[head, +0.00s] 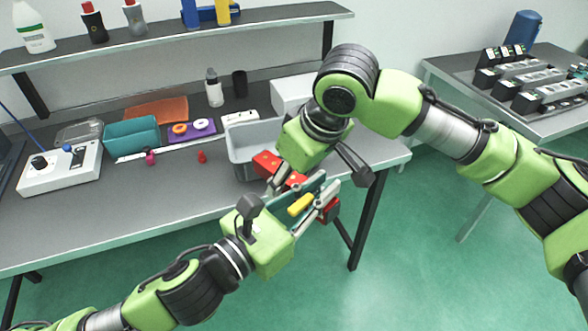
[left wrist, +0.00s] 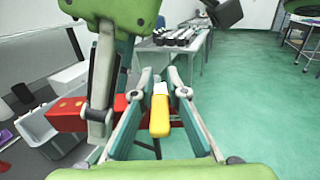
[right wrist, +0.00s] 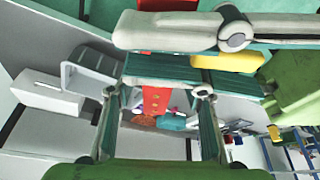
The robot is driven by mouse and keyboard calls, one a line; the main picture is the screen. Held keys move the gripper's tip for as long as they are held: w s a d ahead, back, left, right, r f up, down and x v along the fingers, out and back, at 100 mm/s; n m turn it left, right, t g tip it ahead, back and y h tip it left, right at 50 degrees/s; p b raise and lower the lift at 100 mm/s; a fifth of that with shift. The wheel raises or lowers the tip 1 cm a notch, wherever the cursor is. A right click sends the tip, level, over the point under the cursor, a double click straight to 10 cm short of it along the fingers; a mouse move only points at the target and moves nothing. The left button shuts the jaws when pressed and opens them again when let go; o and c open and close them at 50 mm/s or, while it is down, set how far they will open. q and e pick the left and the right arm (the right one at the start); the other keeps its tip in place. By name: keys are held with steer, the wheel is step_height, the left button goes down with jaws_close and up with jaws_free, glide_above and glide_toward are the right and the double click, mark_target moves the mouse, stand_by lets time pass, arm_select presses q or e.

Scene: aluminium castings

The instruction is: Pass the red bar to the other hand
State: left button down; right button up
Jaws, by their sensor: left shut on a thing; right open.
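The red bar (head: 265,162) is held in the air at the table's right front edge, running from upper left to lower right. My left gripper (head: 316,203) is shut on its lower right part, and a red end shows beyond the fingers. A yellow piece (left wrist: 160,110) lies between the left fingers; whether it is fixed to the bar is unclear. My right gripper (head: 288,180) comes from above and is open around the bar's other part. In the right wrist view the bar (right wrist: 155,99) shows between its fingers, partly hidden by the left fingers.
A grey bin (head: 243,150) stands on the table just behind the bar. A teal box (head: 131,136), a purple block (head: 192,131) and a white control box (head: 62,170) are further left. Bottles stand on the shelf above. The green floor at lower right is clear.

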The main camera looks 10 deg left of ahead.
jaws_close()
arm_select(q)
steer(key=c, duration=1.9)
jaws_free()
steer(key=shift+s, duration=0.1)
